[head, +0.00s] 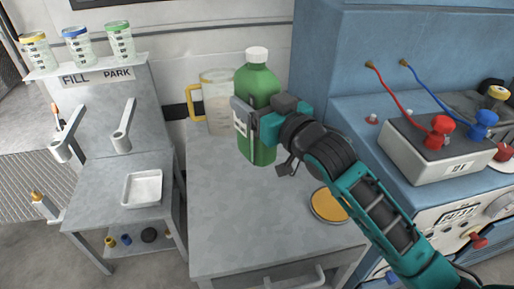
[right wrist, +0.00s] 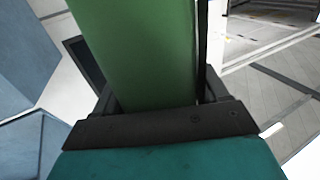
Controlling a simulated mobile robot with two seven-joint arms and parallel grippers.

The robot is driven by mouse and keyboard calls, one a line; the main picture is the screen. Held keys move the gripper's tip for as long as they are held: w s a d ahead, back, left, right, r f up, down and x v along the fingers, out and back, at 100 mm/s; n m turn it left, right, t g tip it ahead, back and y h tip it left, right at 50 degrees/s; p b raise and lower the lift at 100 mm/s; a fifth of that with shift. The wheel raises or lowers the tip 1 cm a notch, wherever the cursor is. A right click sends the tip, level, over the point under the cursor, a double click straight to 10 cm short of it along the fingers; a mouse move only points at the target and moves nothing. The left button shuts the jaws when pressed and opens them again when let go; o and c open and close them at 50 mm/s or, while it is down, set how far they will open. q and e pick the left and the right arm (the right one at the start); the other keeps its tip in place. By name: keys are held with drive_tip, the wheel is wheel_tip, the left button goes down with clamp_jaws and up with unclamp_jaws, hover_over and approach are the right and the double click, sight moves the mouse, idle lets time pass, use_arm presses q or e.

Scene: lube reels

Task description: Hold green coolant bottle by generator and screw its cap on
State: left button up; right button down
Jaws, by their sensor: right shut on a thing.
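The green coolant bottle (head: 262,85) is upright over the back of the grey worktop, beside the blue machine. A white cap (head: 257,54) sits on top of its neck; I cannot tell how tightly. My right gripper (head: 256,116) is shut around the bottle's middle. In the right wrist view the green bottle side (right wrist: 137,50) fills the space between the fingers. I cannot tell whether the bottle's base touches the worktop. My left gripper is not in view.
A clear jug with a yellow handle (head: 216,88) stands just behind the bottle. An orange disc (head: 328,204) lies on the grey worktop (head: 225,220). The blue machine (head: 330,60) rises at right, with a grey box (head: 445,150) and cables. A white tray (head: 143,188) is at left.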

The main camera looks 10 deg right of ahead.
sight(257, 142)
wheel_tip(257, 142, down, 6)
drive_tip(key=shift+r+b, duration=0.1)
drive_tip(key=shift+b, duration=0.3)
wheel_tip(257, 142, down, 4)
drive_tip(key=shift+f+b, duration=0.1)
drive_tip(key=shift+b, duration=0.4)
drive_tip(key=shift+f, duration=0.15)
